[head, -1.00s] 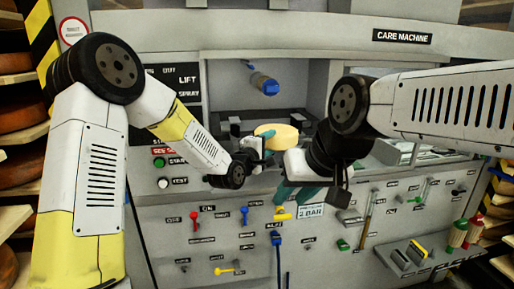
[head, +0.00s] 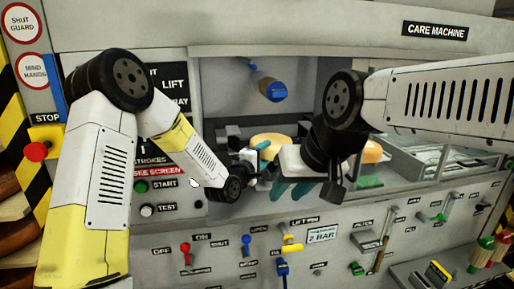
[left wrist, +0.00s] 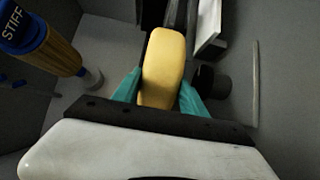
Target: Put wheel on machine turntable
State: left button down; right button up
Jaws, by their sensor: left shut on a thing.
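A yellow cheese wheel (head: 270,138) is held in the recess of the care machine (head: 330,28). My left gripper (head: 264,158) is shut on it. In the left wrist view the wheel (left wrist: 163,65) sits edge-on between the teal fingers of the left gripper (left wrist: 160,92). I cannot make out the turntable clearly; the wheel and arms cover much of the recess floor. My right gripper (head: 290,189) is in front of the panel, right of and below the left one, its teal fingers apart with nothing visible between them.
A blue-capped brush (head: 272,88) hangs above the wheel; it shows at the left in the left wrist view (left wrist: 42,45). An orange rounded thing (head: 372,151) is partly behind my right arm. A red stop button (head: 37,151) and a lever-covered front panel (head: 220,240) surround the recess.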

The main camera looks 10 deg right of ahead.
pick_arm(q)
jog(key=shift+f, duration=2.2)
jog(key=shift+f, duration=0.15)
jog(key=c, duration=0.6)
grip_release()
jog(key=shift+f, duration=0.15)
jog(key=v, duration=1.2)
